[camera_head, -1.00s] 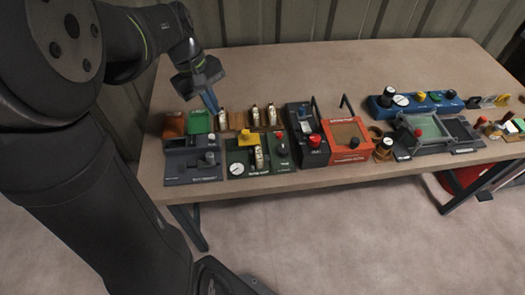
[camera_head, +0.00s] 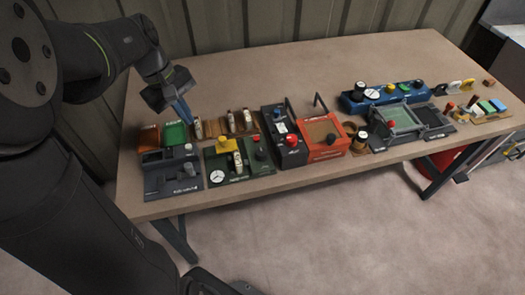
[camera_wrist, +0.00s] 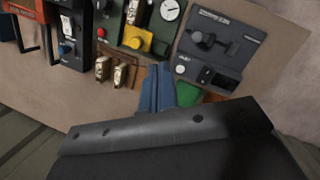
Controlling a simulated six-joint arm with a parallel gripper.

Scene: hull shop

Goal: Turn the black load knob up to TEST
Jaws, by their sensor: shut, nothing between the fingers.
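I cannot read which black knob is the load knob. Black knobs show on the blue gauge box (camera_head: 348,105) at the back right, one at its left end (camera_head: 360,88) and one at its right end (camera_head: 419,84). Another black knob (camera_head: 331,138) is on the orange box (camera_head: 318,152). A dark knob (camera_wrist: 205,41) also stands on the grey panel (camera_wrist: 247,48), front left on the table. My gripper (camera_head: 188,118) has blue fingers, shut and empty, above the back left of the table near the green tray. The fingers show in the wrist view (camera_wrist: 156,70), apart from every knob.
A green tray (camera_head: 175,134) and an orange-brown tray (camera_head: 149,138) lie behind the grey panel. A green panel with a yellow block (camera_head: 227,144) and a black box with a red button (camera_head: 291,140) stand right of it. The table's back strip is clear.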

